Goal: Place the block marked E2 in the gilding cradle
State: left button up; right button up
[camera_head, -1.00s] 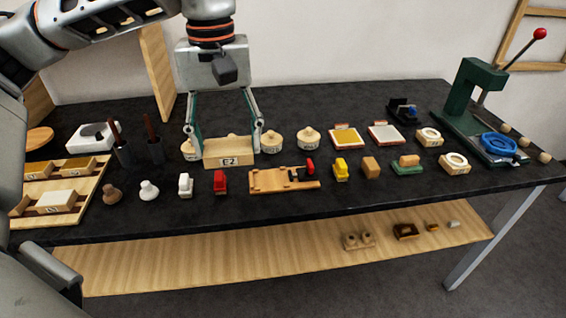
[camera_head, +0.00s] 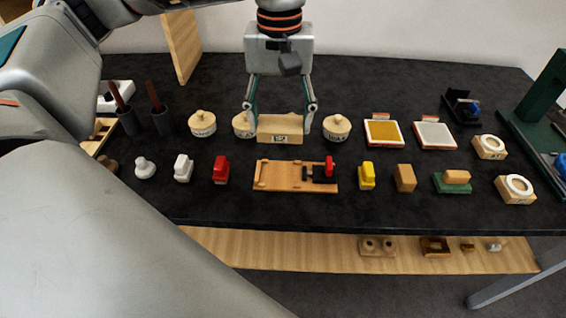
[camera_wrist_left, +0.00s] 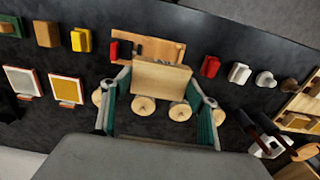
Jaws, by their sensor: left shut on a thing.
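The wooden block marked E2 (camera_head: 280,129) is between the fingers of my left gripper (camera_head: 281,108), which is shut on it. The block is held level, with its label facing the front of the table. It also shows in the left wrist view (camera_wrist_left: 161,78) between the green-padded fingers. A wooden fixture with a dark clamp and red knob (camera_head: 285,176), apparently the gilding cradle, lies just in front of and below the block. Its bed is empty. It also shows in the wrist view (camera_wrist_left: 150,47). My right gripper is not in view.
Round lidded wooden pots (camera_head: 337,127) stand behind and beside the block. A red block (camera_head: 221,170) is left of the fixture and a yellow one (camera_head: 367,176) right. Yellow (camera_head: 384,132) and white pads lie further right. A green press (camera_head: 543,100) stands at far right.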

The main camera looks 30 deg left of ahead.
aim_at(281, 174)
pick_arm(q)
notch_tip(281, 174, down, 12)
jog(key=shift+w+f+b, duration=0.1)
jog(key=shift+f+b, duration=0.05)
jog(key=shift+b, duration=0.6)
jog(key=shift+f, duration=0.2)
jog(key=o, duration=1.1)
jog(key=shift+r, duration=0.1)
notch_tip(281, 174, up, 12)
jog(key=shift+f+p, duration=0.25)
jog(key=shift+p, duration=0.55)
jog(key=shift+r, duration=0.35)
